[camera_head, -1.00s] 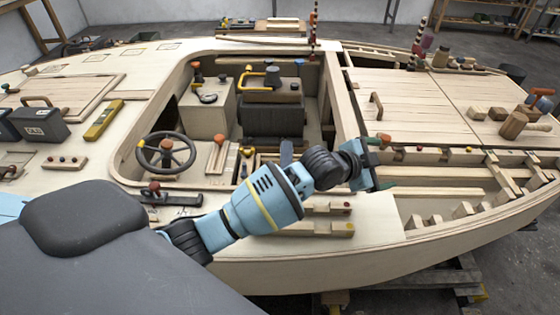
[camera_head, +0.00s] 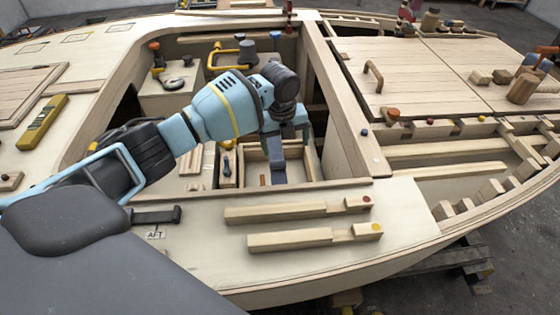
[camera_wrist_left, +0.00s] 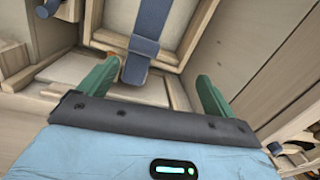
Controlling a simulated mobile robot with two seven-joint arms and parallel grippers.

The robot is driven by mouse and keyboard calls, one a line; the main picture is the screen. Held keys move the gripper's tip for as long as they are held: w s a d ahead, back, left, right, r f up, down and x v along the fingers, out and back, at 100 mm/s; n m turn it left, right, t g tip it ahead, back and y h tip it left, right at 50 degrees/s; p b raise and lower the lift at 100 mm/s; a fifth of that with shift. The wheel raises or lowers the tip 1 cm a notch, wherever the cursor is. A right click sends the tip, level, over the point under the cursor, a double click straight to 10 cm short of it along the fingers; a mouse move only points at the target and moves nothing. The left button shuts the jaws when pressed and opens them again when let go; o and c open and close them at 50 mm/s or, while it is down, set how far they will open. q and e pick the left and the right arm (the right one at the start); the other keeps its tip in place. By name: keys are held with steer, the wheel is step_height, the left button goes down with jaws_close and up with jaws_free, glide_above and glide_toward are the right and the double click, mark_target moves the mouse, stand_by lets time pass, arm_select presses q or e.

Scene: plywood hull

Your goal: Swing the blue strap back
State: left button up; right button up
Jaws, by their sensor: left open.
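The blue strap (camera_head: 277,163) hangs over the wooden tray or box in the cockpit opening, just under my left gripper. In the left wrist view the strap (camera_wrist_left: 147,42) runs down from the top edge, over the box's wooden rim, and its lower end reaches between my fingertips. My left gripper (camera_head: 286,140) is open, with its green fingers (camera_wrist_left: 158,92) spread to either side of the strap's end. I cannot tell whether either finger touches the strap. My right gripper is not in view.
The cockpit's wooden wall (camera_head: 340,120) stands close to the right of my gripper. Two wooden bars with a red and a yellow dot (camera_head: 300,209) lie on the near deck. A yellow handle (camera_head: 222,57) and dark knobs are behind.

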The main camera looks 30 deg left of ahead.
mark_target(278, 162)
arm_select(q)
steer(key=shift+s+a+m+g, duration=0.2)
steer(key=shift+a+m+g, duration=0.1)
steer(key=shift+a+m, duration=0.2)
steer(key=shift+s+a+m+g, duration=0.2)
steer(key=shift+a+m+g, duration=0.1)
steer(key=shift+a+m, duration=0.15)
steer(key=shift+f+b, duration=0.7)
steer(key=shift+f, duration=3.2)
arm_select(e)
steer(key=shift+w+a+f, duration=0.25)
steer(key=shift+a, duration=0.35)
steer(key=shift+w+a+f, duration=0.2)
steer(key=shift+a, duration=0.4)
arm_select(q)
steer(key=shift+c, duration=0.3)
